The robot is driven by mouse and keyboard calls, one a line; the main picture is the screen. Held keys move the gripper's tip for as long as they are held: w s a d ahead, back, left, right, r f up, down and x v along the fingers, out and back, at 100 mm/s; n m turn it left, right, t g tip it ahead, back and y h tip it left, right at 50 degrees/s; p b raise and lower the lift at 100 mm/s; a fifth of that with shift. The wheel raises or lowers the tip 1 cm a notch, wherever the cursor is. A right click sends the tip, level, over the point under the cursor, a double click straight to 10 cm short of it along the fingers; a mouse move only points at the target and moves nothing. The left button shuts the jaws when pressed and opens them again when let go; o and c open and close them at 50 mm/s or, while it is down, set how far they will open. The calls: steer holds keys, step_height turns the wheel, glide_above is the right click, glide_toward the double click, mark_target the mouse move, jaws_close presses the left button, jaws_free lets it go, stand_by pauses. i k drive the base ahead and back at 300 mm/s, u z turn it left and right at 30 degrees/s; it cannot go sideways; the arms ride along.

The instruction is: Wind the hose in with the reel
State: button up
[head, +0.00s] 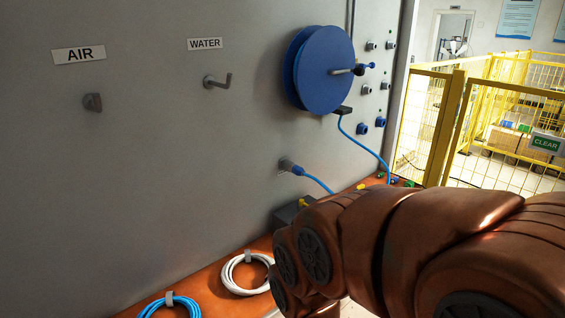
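The blue reel (326,70) is mounted on the grey wall panel, with a crank handle (348,71) sticking out of its face. The blue hose (366,147) comes out of a dark guide (343,110) under the reel and hangs down to the right towards the orange bench. Part of it is hidden behind my arm. A short blue hose end (318,182) also runs from a wall fitting (290,166) down behind the arm; whether it is the same hose I cannot tell. My gripper is not in view; only my brown arm shows at lower right.
A coiled white hose (231,279) and a coiled blue hose (149,309) lie on the orange bench (205,290). The wall has AIR (79,55) and WATER (205,44) labels, a hook (217,81) and several fittings. A yellow fence (445,125) stands at right.

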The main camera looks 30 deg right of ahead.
mark_target(319, 69)
steer(key=z, duration=2.5)
steer(key=i, duration=2.7)
steer(key=u, duration=3.45)
